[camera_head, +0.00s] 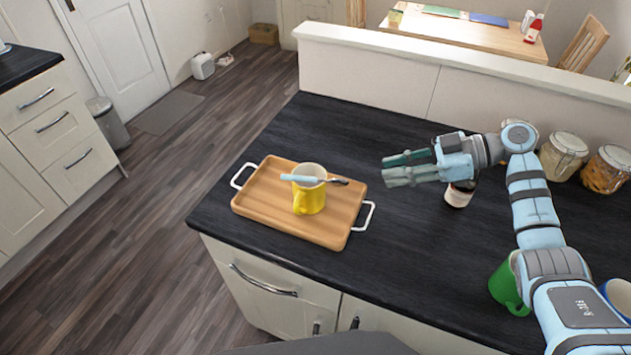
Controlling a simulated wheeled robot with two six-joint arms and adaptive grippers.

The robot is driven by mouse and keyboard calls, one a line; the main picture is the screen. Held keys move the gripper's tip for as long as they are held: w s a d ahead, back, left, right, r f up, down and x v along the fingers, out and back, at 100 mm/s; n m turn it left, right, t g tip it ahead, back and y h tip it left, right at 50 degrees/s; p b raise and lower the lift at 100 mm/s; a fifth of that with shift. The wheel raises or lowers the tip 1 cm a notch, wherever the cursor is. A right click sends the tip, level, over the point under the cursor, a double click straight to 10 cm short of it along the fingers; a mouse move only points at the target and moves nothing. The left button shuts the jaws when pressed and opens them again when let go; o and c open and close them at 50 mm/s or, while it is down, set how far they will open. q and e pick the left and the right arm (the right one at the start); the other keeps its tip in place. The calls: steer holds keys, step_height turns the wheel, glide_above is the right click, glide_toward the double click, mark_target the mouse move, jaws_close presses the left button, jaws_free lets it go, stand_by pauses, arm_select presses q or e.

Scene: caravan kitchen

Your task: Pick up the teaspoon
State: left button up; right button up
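The teaspoon (303,179) has a light blue handle pointing left and a dark bowl end to the right. It lies across the rim of a yellow mug (310,200). The mug stands upright on a wooden tray (257,205) with white handles, on the dark worktop. My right gripper (387,170) is to the right of the mug and teaspoon, apart from them, with its fingers pointing left. Its fingers are parted and nothing shows between them. My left gripper is not in view.
A green mug (507,287) and a blue-rimmed mug (618,294) are near my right arm. Glass jars (562,155) stand along the low wall (400,85). The worktop behind the tray is clear.

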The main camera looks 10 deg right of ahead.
mark_target(341, 180)
steer(key=shift+g, duration=0.3)
steer(key=x, duration=0.4)
steer(key=r+x, duration=0.1)
steer(key=x, duration=0.2)
steer(key=a+p+x, duration=0.1)
steer(key=x, duration=0.3)
steer(key=shift+s+a, duration=0.25)
steer(key=shift+s, duration=0.05)
steer(key=shift+d+y, duration=0.1)
steer(key=shift+y, duration=0.2)
jaws_close()
